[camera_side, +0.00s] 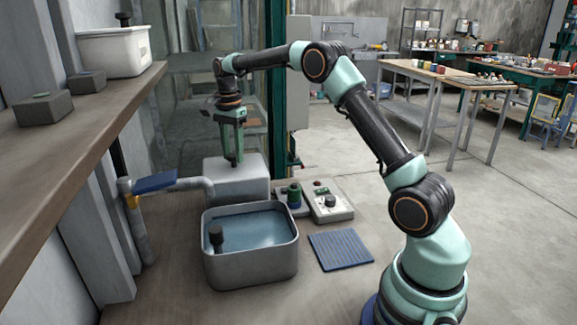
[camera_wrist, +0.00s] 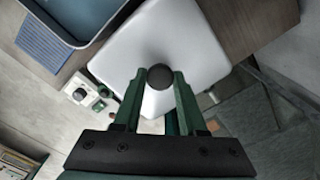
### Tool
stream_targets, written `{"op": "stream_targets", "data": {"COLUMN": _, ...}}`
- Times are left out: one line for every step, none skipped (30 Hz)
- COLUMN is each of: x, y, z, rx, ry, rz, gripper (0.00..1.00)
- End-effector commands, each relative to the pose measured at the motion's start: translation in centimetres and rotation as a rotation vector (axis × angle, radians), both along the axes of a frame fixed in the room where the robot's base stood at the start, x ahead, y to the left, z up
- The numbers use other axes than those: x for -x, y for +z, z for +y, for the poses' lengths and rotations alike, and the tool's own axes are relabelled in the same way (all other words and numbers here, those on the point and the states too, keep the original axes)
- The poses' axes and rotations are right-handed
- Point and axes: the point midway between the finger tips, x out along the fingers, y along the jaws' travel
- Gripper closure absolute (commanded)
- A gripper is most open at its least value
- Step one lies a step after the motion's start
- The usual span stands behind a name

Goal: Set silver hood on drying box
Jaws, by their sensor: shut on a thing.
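The silver hood (camera_side: 246,185) is a pale grey, box-like shape with rounded edges, standing on the bench behind the water basin. In the wrist view its smooth pale top (camera_wrist: 195,45) fills the upper middle, with a round dark knob (camera_wrist: 160,77) on it. My gripper (camera_side: 233,161) points straight down at the hood's top in the side view. In the wrist view its two green fingers close on either side of the knob. I cannot tell whether the hood rests on a separate drying box or is lifted; its underside is hidden.
A grey basin (camera_side: 251,271) of bluish water with a dark-knobbed thing stands in front. A control box (camera_side: 328,203) and a blue ribbed mat (camera_side: 340,249) lie to the right. A pipe with a blue plate (camera_side: 157,182) is at left. A shelf holds a white tub (camera_side: 113,54).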

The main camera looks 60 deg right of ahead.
Motion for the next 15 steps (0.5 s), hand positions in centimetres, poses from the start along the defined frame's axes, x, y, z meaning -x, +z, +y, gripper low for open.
{"op": "stream_targets", "data": {"x": -0.02, "y": -0.08, "z": 0.00, "rx": 0.000, "ry": 0.000, "rz": -0.001, "gripper": 1.00}}
{"op": "stream_targets", "data": {"x": -0.02, "y": -0.13, "z": 0.00, "rx": 0.000, "ry": 0.000, "rz": -0.001, "gripper": 1.00}}
{"op": "stream_targets", "data": {"x": -0.02, "y": -0.21, "z": -0.01, "rx": 0.000, "ry": 0.000, "rz": -0.001, "gripper": 1.00}}
{"op": "stream_targets", "data": {"x": -0.02, "y": -0.27, "z": -0.01, "rx": 0.000, "ry": 0.000, "rz": -0.001, "gripper": 1.00}}
{"op": "stream_targets", "data": {"x": -0.02, "y": -0.32, "z": -0.01, "rx": 0.000, "ry": 0.000, "rz": -0.001, "gripper": 1.00}}
{"op": "stream_targets", "data": {"x": -0.01, "y": -0.40, "z": 0.00, "rx": 0.000, "ry": 0.000, "rz": -0.001, "gripper": 1.00}}
{"op": "stream_targets", "data": {"x": -0.01, "y": -0.46, "z": 0.00, "rx": 0.000, "ry": 0.000, "rz": 0.000, "gripper": 1.00}}
{"op": "stream_targets", "data": {"x": -0.01, "y": -0.51, "z": 0.00, "rx": 0.000, "ry": 0.000, "rz": 0.000, "gripper": 1.00}}
{"op": "stream_targets", "data": {"x": 0.00, "y": -0.59, "z": 0.00, "rx": 0.000, "ry": 0.000, "rz": 0.000, "gripper": 1.00}}
{"op": "stream_targets", "data": {"x": 0.00, "y": -0.64, "z": 0.00, "rx": 0.000, "ry": 0.000, "rz": 0.000, "gripper": 1.00}}
{"op": "stream_targets", "data": {"x": 0.01, "y": -0.70, "z": 0.00, "rx": 0.000, "ry": 0.000, "rz": 0.000, "gripper": 1.00}}
{"op": "stream_targets", "data": {"x": 0.00, "y": -0.70, "z": 0.00, "rx": 0.000, "ry": 0.000, "rz": 0.000, "gripper": 0.52}}
{"op": "stream_targets", "data": {"x": 0.00, "y": -0.69, "z": 0.00, "rx": 0.000, "ry": 0.000, "rz": 0.000, "gripper": 0.40}}
{"op": "stream_targets", "data": {"x": 0.00, "y": -0.69, "z": 0.00, "rx": 0.000, "ry": 0.000, "rz": 0.000, "gripper": 0.29}}
{"op": "stream_targets", "data": {"x": 0.00, "y": -0.69, "z": 0.00, "rx": 0.000, "ry": 0.000, "rz": 0.000, "gripper": 0.24}}
